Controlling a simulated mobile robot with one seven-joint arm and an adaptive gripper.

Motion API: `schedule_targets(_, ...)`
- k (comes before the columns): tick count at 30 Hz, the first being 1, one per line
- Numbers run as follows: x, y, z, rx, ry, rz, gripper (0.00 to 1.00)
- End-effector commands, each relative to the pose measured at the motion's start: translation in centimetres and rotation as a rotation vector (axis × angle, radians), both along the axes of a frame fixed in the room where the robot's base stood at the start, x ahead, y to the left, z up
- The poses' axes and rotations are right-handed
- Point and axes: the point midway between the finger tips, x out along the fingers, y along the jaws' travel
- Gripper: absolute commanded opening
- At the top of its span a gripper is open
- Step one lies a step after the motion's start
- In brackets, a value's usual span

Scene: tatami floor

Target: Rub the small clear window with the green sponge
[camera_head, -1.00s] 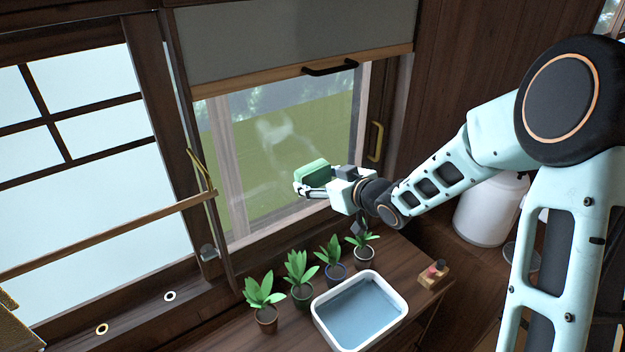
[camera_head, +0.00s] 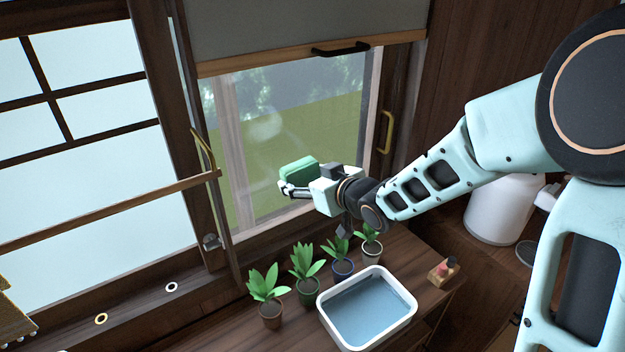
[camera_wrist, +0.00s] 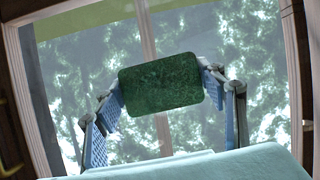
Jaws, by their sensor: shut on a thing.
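The small clear window (camera_head: 325,120) stands behind the shelf, below a half-lowered grey blind. A faint whitish smudge shows on its upper left pane. My gripper (camera_head: 290,183) is shut on the green sponge (camera_head: 298,169) and holds it up in front of the window's lower middle. In the wrist view the sponge (camera_wrist: 161,84) sits between the two blue-padded fingers, with the window (camera_wrist: 240,60) behind it. I cannot tell whether the sponge touches the glass.
Several potted plants (camera_head: 306,290) stand in a row below my gripper. A white basin of water (camera_head: 410,305) is on the wooden shelf beside them. A black handle (camera_head: 340,50) and a brass handle (camera_head: 387,132) stick out near the window.

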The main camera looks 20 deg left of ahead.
Motion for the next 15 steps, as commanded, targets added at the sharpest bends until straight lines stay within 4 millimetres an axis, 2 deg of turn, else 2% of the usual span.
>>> schedule_targets(6, -1.16, 1.15, -0.04, 0.002, -0.002, 0.003, 0.45)
schedule_targets(15, -1.27, 1.23, 0.11, 0.002, -0.002, 0.003, 0.45)
